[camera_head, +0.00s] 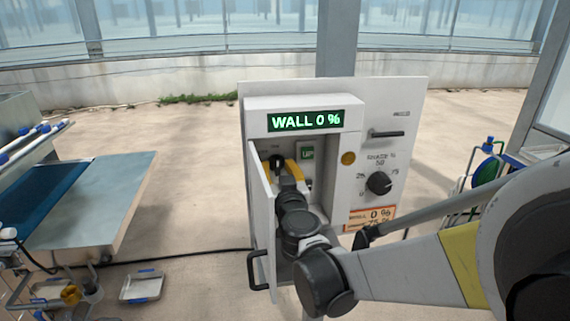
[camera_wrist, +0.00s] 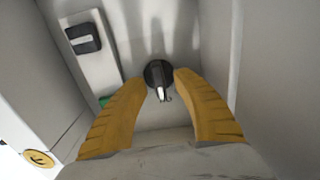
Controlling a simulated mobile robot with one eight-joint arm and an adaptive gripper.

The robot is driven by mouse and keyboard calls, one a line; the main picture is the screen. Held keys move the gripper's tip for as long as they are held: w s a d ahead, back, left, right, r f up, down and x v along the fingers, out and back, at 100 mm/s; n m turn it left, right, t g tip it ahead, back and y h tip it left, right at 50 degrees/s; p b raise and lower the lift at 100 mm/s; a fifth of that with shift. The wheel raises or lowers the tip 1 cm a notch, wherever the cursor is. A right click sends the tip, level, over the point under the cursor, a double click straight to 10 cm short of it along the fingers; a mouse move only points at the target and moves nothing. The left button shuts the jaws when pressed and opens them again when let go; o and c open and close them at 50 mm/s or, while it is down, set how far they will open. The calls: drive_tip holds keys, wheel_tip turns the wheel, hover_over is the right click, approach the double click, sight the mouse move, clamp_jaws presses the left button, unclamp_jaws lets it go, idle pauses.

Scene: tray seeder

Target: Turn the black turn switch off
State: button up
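The black turn switch (camera_wrist: 158,72) is a round knob with a pale pointer on the back wall inside the open control box. It also shows partly in the head view (camera_head: 277,159), behind my gripper. My gripper (camera_wrist: 162,82) reaches into the box, its two yellow ribbed fingers apart with the switch between their tips. I cannot tell whether the tips touch it. In the head view my gripper (camera_head: 283,169) is mostly hidden by my wrist.
The box door (camera_head: 262,215) stands open at the left, with a black handle (camera_head: 258,270). A green-lit switch (camera_head: 307,155) sits right of my gripper. The front panel has a display (camera_head: 306,121) reading "WALL 0 %", a black dial (camera_head: 379,183) and a handle (camera_head: 387,133).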

drive_tip(key=shift+c, duration=0.5)
clamp_jaws()
drive_tip(key=shift+n, duration=0.4)
drive_tip(key=n, duration=0.5)
drive_tip(key=shift+a+n, duration=0.1)
drive_tip(key=shift+n, duration=0.2)
drive_tip(key=n, duration=0.5)
drive_tip(key=shift+a, duration=0.1)
drive_tip(key=shift+n, duration=0.4)
